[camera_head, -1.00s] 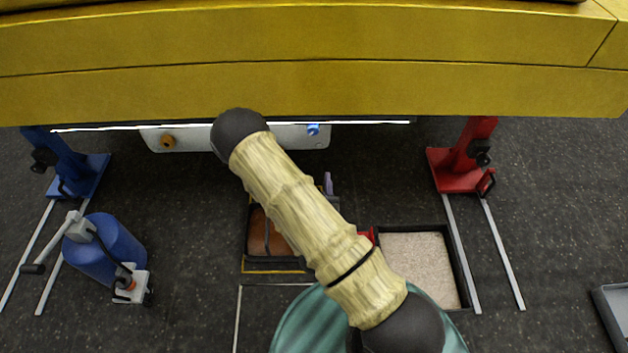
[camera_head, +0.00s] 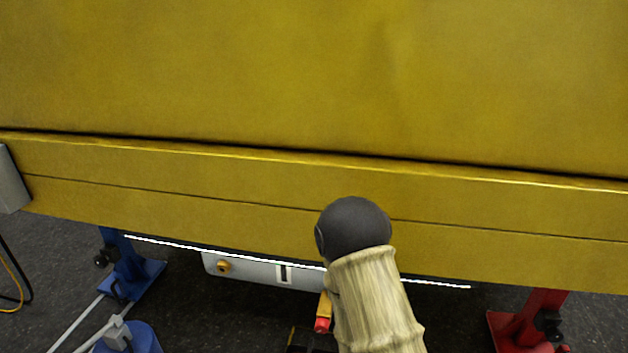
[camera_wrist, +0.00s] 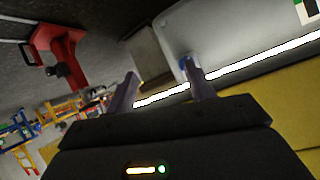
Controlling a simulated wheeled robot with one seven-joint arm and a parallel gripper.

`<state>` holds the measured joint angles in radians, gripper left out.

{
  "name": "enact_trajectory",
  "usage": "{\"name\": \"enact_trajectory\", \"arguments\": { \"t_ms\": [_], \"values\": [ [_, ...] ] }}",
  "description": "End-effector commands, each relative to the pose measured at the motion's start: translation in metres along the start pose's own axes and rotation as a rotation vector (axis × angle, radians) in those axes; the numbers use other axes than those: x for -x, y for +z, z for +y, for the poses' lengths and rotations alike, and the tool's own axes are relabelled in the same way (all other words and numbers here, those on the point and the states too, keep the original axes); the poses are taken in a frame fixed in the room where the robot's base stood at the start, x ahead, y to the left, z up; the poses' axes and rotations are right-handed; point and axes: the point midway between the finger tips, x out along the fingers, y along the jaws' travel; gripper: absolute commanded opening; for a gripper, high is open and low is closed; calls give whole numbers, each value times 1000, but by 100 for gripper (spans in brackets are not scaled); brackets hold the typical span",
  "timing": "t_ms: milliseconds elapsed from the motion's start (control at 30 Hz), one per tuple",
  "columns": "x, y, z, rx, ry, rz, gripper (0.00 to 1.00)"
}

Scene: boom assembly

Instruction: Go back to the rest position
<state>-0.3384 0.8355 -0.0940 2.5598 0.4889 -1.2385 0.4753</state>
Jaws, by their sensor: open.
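My gripper (camera_wrist: 162,88) shows in the wrist view with its two fingers apart and nothing between them. It is open. Beyond the fingers are a pale panel with a blue knob (camera_wrist: 184,65) and a bright white light strip (camera_wrist: 255,62). A yellow boom (camera_wrist: 285,105) lies at the right of that view. In the head view the boom (camera_head: 200,90) fills the upper part. My arm, in a tan sleeve with dark joints, rises in front of its lower edge.
A red stand (camera_head: 525,325) is at the lower right and a blue stand (camera_head: 128,270) at the lower left. A blue canister (camera_head: 130,340) is partly cut off at the bottom left. A white panel (camera_head: 250,270) with an orange knob sits under the boom. Coloured racks (camera_wrist: 60,110) show in the wrist view.

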Motion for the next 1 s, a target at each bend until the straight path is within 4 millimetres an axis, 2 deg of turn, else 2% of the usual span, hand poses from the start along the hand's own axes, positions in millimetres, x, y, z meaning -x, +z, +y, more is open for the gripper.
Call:
{"name": "enact_trajectory", "arguments": {
  "t_ms": [33, 267, 500, 800, 1000],
  "values": [
    [3, -7, -2, -5, 3, -41, 54],
    [27, -20, -9, 41, -9, -268, 54],
    [69, -37, -8, 155, -49, -482, 54],
    [135, -60, 12, 346, -83, -698, 54],
    [172, -71, 30, 454, -84, -795, 54]
  ]
}}
